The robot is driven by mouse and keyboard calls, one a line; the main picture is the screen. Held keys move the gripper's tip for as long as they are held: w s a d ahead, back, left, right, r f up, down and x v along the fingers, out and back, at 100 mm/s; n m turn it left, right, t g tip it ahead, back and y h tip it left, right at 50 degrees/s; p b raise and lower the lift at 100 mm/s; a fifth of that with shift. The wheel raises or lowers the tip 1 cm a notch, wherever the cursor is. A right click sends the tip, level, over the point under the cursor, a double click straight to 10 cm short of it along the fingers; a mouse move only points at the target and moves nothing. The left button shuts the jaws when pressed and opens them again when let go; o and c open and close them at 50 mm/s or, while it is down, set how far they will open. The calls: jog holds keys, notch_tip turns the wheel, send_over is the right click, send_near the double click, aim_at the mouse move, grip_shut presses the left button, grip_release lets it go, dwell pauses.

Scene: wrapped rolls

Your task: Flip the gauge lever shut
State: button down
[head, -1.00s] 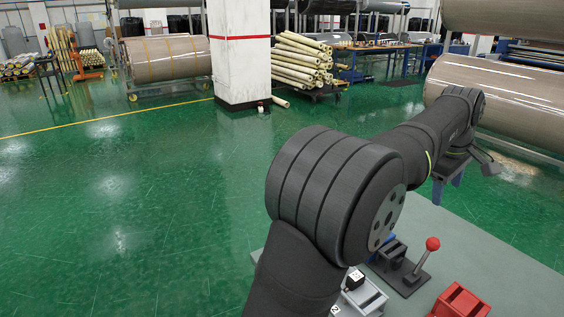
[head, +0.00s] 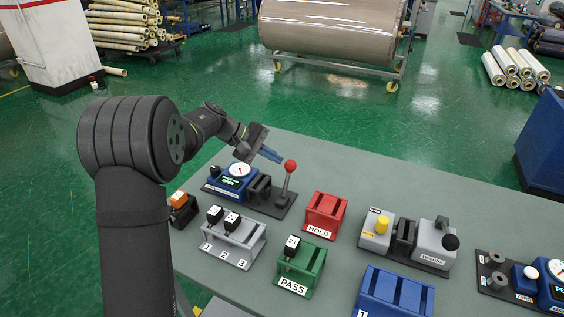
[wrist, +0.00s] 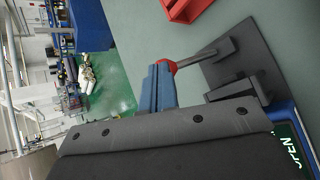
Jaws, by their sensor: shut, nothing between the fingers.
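The gauge lever (head: 285,184) has a grey shaft and a red ball knob (head: 290,165). It stands up, leaning slightly, from a dark base plate beside the blue gauge unit (head: 218,191), which has a white dial and a green display. In the wrist view the display reads OPEN (wrist: 292,150). My gripper (head: 271,155) is shut and empty, its blue fingers just left of the red knob. In the wrist view the shut fingers (wrist: 158,86) are right beside the knob (wrist: 169,65) and partly overlap it. I cannot tell whether they touch.
A red HOLD rack (head: 325,212), a grey numbered rack (head: 233,243) and a green PASS rack (head: 302,268) stand near the lever. An orange-topped block (head: 181,208) is at the left. The grey bench (head: 400,187) is clear behind the racks.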

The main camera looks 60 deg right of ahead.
aim_at(288, 179)
jog(key=w+f+h, duration=0.1)
jog(key=w, duration=0.1)
jog(key=w+f+g+h, duration=0.1)
jog(key=w+h, duration=0.1)
jog(key=w+f+h, duration=0.1)
jog(key=w+h, duration=0.1)
jog(key=shift+w+a+f+m+g, duration=0.15)
jog(key=shift+a+f+m+g, duration=0.05)
jog(key=shift+f+m+g, duration=0.15)
jog(key=shift+w+f+h, duration=0.1)
jog(key=shift+w+h, duration=0.3)
jog(key=shift+w, duration=0.1)
jog(key=x, duration=1)
